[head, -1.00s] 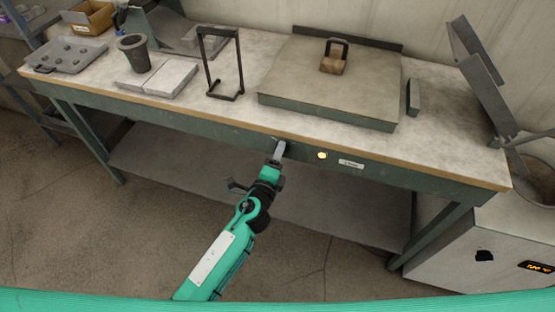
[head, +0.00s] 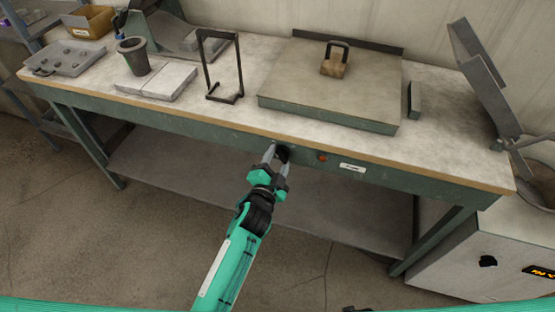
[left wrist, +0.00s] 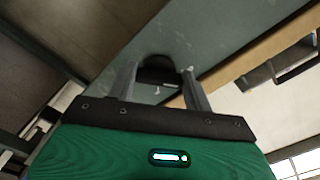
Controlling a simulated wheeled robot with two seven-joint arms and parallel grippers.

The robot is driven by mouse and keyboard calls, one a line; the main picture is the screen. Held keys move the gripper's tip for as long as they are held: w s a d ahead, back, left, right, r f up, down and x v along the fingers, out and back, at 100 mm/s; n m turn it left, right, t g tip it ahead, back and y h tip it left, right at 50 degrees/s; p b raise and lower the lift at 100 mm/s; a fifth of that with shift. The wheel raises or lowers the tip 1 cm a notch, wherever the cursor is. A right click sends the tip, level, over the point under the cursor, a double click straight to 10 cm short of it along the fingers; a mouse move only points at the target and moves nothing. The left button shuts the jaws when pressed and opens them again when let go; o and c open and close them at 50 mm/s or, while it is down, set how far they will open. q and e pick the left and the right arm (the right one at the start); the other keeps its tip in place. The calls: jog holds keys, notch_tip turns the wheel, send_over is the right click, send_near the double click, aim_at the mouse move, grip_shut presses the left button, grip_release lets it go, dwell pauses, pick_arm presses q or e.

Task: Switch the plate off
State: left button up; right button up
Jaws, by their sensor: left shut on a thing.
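The plate (head: 310,85) is a broad flat slab with a green front side on the workbench. A round black knob (head: 284,152) sits on the bench's green front rail below it. A small lamp (head: 322,157) right of the knob is dull orange. My left gripper (head: 277,156) has its fingers on either side of the knob and is shut on it. In the left wrist view the dark knob (left wrist: 158,72) shows between the two fingers, partly hidden. My right gripper is not in view.
A wooden block with a dark handle (head: 334,66) stands on the plate. A black wire stand (head: 209,75), grey blocks (head: 158,80), a dark cup (head: 133,57) and a mould tray (head: 66,57) are to the left. A white label (head: 352,168) is right of the lamp.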

pick_arm(q)
jog(key=shift+f+n, duration=0.1)
jog(key=shift+n, duration=0.6)
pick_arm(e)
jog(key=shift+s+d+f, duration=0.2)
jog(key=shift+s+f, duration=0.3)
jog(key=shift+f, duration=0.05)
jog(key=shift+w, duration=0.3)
pick_arm(q)
jog(key=o, duration=1)
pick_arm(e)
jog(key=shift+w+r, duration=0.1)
pick_arm(q)
jog(key=shift+v, duration=6.95)
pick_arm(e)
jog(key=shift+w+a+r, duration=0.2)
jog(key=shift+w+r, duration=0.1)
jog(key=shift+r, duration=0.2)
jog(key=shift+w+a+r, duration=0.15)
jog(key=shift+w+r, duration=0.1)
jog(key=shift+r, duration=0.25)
